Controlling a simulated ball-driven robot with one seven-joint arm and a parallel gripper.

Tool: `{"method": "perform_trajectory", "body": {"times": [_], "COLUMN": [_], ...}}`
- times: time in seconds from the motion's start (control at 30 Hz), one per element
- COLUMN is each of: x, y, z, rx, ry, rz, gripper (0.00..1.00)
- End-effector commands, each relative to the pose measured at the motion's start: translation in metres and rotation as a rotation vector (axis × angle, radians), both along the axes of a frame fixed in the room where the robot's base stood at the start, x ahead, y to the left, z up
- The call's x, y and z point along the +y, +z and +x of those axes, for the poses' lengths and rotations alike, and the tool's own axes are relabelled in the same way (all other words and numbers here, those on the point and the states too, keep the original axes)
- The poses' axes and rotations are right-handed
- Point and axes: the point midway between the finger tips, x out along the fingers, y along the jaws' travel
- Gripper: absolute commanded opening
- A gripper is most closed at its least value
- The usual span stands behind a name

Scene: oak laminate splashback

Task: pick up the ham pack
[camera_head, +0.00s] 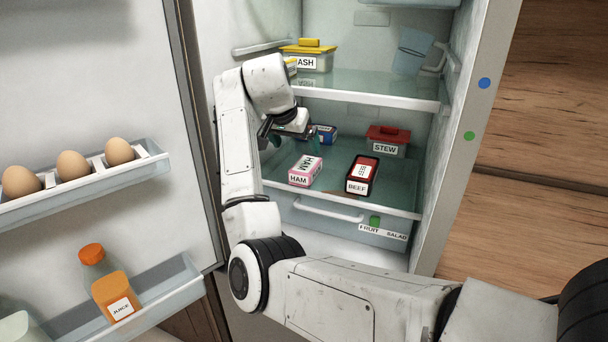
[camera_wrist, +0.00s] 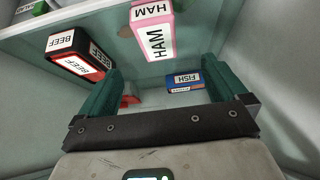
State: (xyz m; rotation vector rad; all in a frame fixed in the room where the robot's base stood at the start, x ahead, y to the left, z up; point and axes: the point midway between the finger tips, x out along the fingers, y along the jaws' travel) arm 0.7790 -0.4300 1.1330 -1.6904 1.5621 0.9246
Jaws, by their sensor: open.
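The ham pack (camera_head: 304,171) is a pink and white box labelled HAM on the fridge's lower glass shelf (camera_head: 335,196), near its front left. In the wrist view the ham pack (camera_wrist: 155,32) is at the top centre, beyond the fingertips and not between them. My gripper (camera_head: 296,143) is inside the fridge over the lower shelf, just behind and above the ham pack in the head view. Its green fingers are spread and empty, and they also show in the wrist view (camera_wrist: 164,80).
A red and black beef pack (camera_head: 362,174) lies right of the ham; a blue fish pack (camera_head: 325,133) and a red-lidded stew box (camera_head: 388,139) are behind. The upper shelf (camera_head: 375,93) hangs above. The open door (camera_head: 90,120) holds eggs and juice at left.

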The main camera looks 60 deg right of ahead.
Motion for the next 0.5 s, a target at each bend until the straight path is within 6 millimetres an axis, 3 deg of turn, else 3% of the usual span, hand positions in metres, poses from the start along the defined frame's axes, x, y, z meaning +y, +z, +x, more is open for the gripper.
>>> {"method": "perform_trajectory", "body": {"times": [0.3,0.5], "x": [-0.023,-0.031], "y": [-0.034,-0.047], "z": [0.001,0.001], "rx": [0.002,0.0], "ry": [-0.003,-0.002], "rz": [0.002,0.002], "gripper": [0.99,0.99]}}
